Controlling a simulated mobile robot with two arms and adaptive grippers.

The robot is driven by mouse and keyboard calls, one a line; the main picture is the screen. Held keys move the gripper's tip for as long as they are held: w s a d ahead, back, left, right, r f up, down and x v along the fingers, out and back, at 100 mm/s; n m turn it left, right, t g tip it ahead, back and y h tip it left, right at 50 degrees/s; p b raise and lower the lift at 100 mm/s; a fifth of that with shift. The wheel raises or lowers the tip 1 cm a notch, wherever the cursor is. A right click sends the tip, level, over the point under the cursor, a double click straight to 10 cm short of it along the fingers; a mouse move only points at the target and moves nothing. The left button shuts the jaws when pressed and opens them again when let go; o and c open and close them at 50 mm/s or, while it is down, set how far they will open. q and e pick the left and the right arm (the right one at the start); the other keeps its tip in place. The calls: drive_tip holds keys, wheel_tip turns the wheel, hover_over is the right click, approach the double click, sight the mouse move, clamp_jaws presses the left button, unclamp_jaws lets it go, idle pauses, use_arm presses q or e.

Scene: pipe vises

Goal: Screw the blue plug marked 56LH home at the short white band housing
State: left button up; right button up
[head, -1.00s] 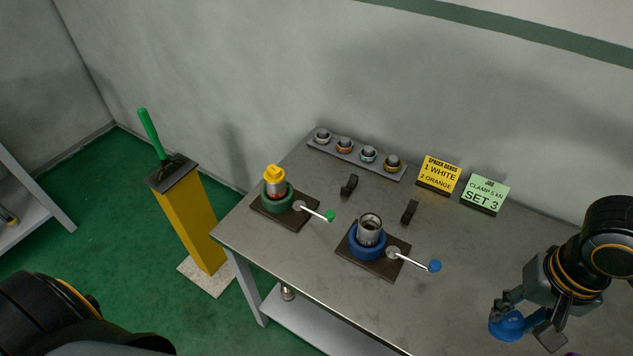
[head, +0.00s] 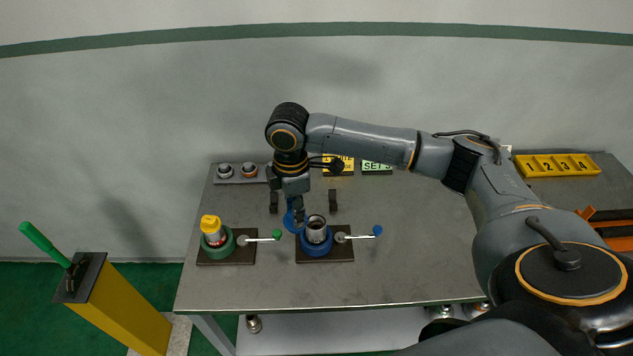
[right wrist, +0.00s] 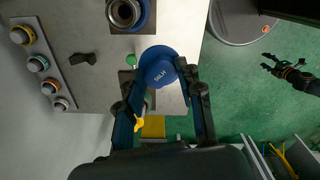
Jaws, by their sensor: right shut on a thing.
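My right gripper (head: 297,212) is shut on the blue plug (head: 291,222). The right wrist view shows the plug (right wrist: 158,67) between the fingertips (right wrist: 160,88), its face marked 56LH. In the head view it is just left of an open-topped metal housing (head: 316,228), apart from its bore. That housing stands upright in the blue vise (head: 318,247); its bore (right wrist: 124,12) shows in the wrist view. I cannot make out a white band on it. A yellow plug (head: 210,224) tops another housing in the green vise (head: 228,246). My left gripper (right wrist: 277,66) is open and empty in the wrist view.
The blue-knobbed handle (head: 376,231) and green-knobbed handle (head: 276,235) stick out right of their vises. Behind are a rack of banded rings (head: 237,178), small black stands (head: 333,200) and signs. A numbered yellow tray (head: 557,165) is at back right. The table's middle right is clear.

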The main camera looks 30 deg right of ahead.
use_arm(q)
drive_tip(key=r+p, duration=0.1)
drive_tip(key=a+r+p, duration=0.1)
drive_tip(key=r+p, duration=0.1)
drive_tip(key=s+r+p, duration=0.1)
drive_tip(key=r, duration=0.1)
drive_tip(key=shift+a+r+p, duration=0.15)
drive_tip(key=shift+p, duration=0.15)
use_arm(e)
drive_tip(key=w+d+f+n, duration=0.2)
drive_tip(key=d+n, duration=0.5)
drive_tip(key=n, duration=0.5)
drive_tip(key=shift+w+d+f, duration=0.3)
drive_tip(key=shift+w+d, duration=0.05)
drive_tip(key=shift+w, duration=0.4)
use_arm(q)
drive_tip(key=shift+r, duration=0.2)
drive_tip(key=shift+a+f+b, duration=0.3)
drive_tip(key=shift+f+b, duration=0.2)
drive_tip(key=shift+f, duration=0.2)
use_arm(e)
wheel_tip(320, 180, down, 4)
drive_tip(key=shift+r, duration=0.1)
use_arm(q)
drive_tip(key=shift+r+p, duration=0.3)
drive_tip(key=shift+f+b, duration=0.6)
use_arm(e)
drive_tip(key=shift+f, duration=1.1)
